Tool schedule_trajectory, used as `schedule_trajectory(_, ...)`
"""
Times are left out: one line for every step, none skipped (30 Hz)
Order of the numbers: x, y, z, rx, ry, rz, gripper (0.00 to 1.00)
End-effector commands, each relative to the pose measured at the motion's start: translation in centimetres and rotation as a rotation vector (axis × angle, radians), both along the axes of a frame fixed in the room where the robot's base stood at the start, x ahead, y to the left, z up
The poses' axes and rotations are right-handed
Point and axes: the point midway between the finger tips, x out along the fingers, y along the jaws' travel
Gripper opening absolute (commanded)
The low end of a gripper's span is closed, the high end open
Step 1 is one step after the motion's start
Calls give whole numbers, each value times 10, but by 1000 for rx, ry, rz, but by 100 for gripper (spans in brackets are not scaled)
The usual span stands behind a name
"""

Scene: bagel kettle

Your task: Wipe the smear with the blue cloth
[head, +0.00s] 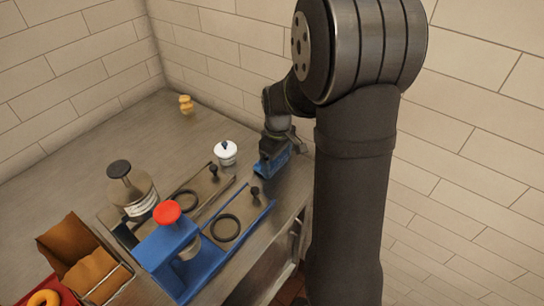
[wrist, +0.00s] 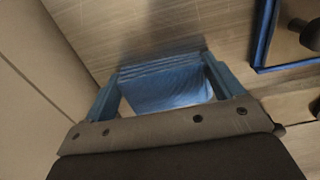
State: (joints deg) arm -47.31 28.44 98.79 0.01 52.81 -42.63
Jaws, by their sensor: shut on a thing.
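The blue cloth (wrist: 165,88) is between the two fingers of my gripper (wrist: 165,82) in the wrist view, and the fingers are shut on it. In the head view my gripper (head: 270,160) is low at the right end of the counter, close to the wall, with the blue cloth (head: 277,164) under it. I cannot tell whether the cloth touches the counter. I see no smear in either view; it may be hidden under the cloth or the arm.
A blue tray (head: 262,212) with a black ring and knob lies left of the gripper; its corner shows in the wrist view (wrist: 262,35). A white lidded pot (head: 226,152) stands nearby.

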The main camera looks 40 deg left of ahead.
Motion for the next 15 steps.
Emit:
schedule_trajectory(0,-5,0,0,0,-2,64)
schedule_trajectory(1,-8,0,0,-1,-2,64)
schedule_trajectory(1,-12,0,0,-1,-2,64)
schedule_trajectory(0,-15,0,0,0,-1,64)
schedule_trajectory(0,-17,0,0,0,-1,64)
schedule_trajectory(0,-21,0,0,-1,-1,64)
schedule_trajectory(0,-23,0,0,-1,-2,64)
schedule_trajectory(0,-26,0,0,0,-2,64)
schedule_trajectory(0,-30,0,0,0,-2,64)
schedule_trajectory(1,-33,0,0,0,-2,64)
schedule_trajectory(1,-35,0,0,0,-1,64)
schedule_trajectory(0,-39,0,0,0,-1,64)
schedule_trajectory(0,-42,0,0,0,-1,64)
schedule_trajectory(0,-45,0,-1,0,-2,64)
schedule_trajectory(0,-48,0,-1,0,-2,64)
